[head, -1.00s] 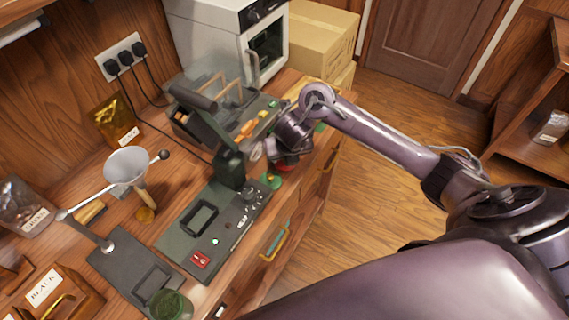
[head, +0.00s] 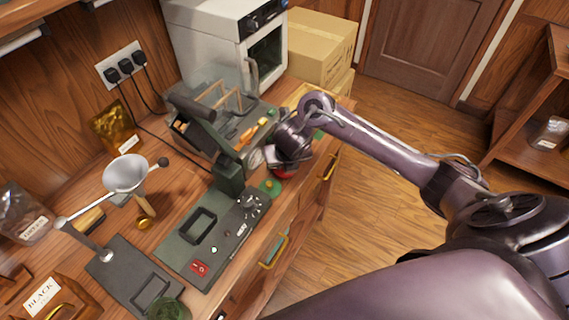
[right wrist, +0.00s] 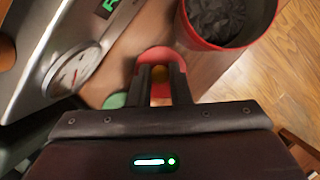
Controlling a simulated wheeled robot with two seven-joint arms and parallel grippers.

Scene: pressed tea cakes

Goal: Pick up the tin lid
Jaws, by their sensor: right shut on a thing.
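The red tin lid (right wrist: 158,55) is between the two fingers of my right gripper (right wrist: 163,88) in the right wrist view. The fingers are shut on its small brass-coloured knob, and the fingers hide part of the lid. In the head view my right gripper (head: 286,160) is low over the counter's front edge, with red of the lid (head: 284,173) showing under it. I cannot tell whether the lid touches the counter. An open red tin (right wrist: 230,20) with dark contents stands beyond it at the upper right of the wrist view. My left gripper is not in view.
A green lid (head: 270,187) with a knob lies close by on the counter. A scale with a dial (right wrist: 78,72) stands just left of the gripper. Open floor lies right.

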